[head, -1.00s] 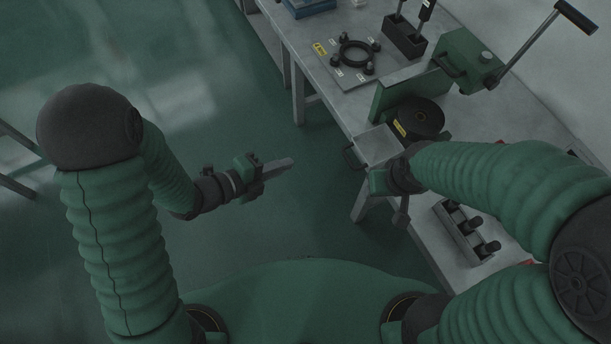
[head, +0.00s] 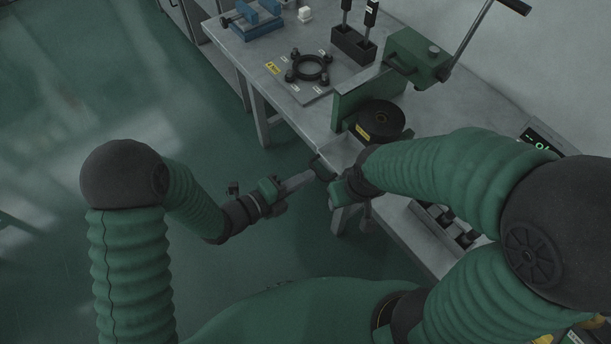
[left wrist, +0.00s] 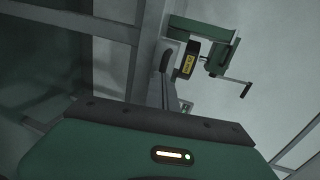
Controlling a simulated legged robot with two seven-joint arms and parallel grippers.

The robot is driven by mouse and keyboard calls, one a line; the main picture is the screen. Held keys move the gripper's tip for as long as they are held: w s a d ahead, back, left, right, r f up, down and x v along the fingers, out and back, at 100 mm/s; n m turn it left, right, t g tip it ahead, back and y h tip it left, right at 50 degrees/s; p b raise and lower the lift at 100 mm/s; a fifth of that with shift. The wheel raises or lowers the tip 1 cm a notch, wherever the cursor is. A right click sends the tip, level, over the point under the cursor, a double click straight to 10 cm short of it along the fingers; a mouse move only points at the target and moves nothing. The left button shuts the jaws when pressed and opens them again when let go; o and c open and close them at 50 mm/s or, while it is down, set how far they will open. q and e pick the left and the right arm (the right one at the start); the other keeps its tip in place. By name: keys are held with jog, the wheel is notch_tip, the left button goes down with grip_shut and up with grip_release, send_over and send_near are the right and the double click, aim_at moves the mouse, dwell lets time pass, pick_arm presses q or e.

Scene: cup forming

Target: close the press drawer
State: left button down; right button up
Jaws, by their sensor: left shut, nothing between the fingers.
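The green press (head: 418,55) stands on the grey workbench with a round black die (head: 381,120) at its base. Its light grey drawer (head: 340,150) sticks out past the bench edge, with a dark handle (head: 322,168) at its outer end. My left gripper (head: 313,176) is shut and empty, its fingertips close to the handle; I cannot tell whether they touch. The press also shows in the left wrist view (left wrist: 223,52), with the dark handle (left wrist: 167,57) ahead of the gripper. My right gripper (head: 350,198) is beside the drawer, partly hidden by its arm, its fingers unclear.
A plate with a black ring (head: 310,68), a black holder (head: 354,45) and a blue fixture (head: 256,18) stand farther along the bench. A rack (head: 450,226) lies under my right arm. The floor left of the bench is clear.

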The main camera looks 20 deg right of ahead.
pick_arm(q)
jog(key=shift+w+d, duration=0.1)
jog(key=shift+d, duration=0.1)
jog(key=shift+f, duration=0.1)
jog(key=b, duration=0.5)
send_near(359, 145)
jog(key=x, duration=0.4)
jog(key=shift+w+d+f, duration=0.15)
jog(key=shift+d+f, duration=0.1)
jog(key=shift+f, duration=0.15)
jog(key=shift+r, duration=0.25)
jog(key=shift+a+r, duration=0.1)
jog(key=shift+a, duration=0.05)
